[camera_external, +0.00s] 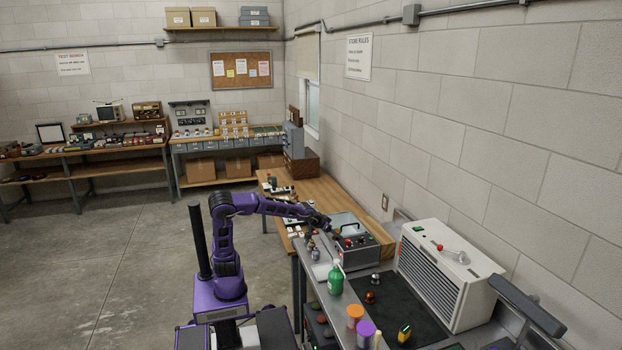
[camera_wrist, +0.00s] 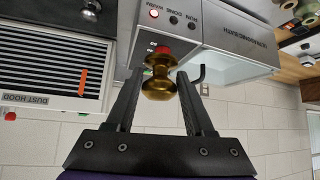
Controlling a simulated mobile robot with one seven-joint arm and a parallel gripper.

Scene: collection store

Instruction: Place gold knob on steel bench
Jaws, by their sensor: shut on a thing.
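In the wrist view my gripper (camera_wrist: 158,88) is shut on the gold knob (camera_wrist: 158,86), a shiny rounded piece with a narrower waist, held between the fingertips. In the external view my gripper (camera_external: 324,223) is at the end of the outstretched arm, above the area beside a grey machine. The knob is too small to make out there. The steel bench (camera_external: 351,298) runs along the right wall towards the camera and carries a dark mat (camera_external: 400,318). Whether the knob touches anything is not clear.
The grey machine (camera_external: 358,256) with red lights stands close to my gripper. A green bottle (camera_external: 335,282), orange jar (camera_external: 354,315) and purple jar (camera_external: 365,332) line the bench's left edge. Two small knobs sit on the mat. A white dust hood (camera_external: 448,272) stands right. The mat's middle looks clear.

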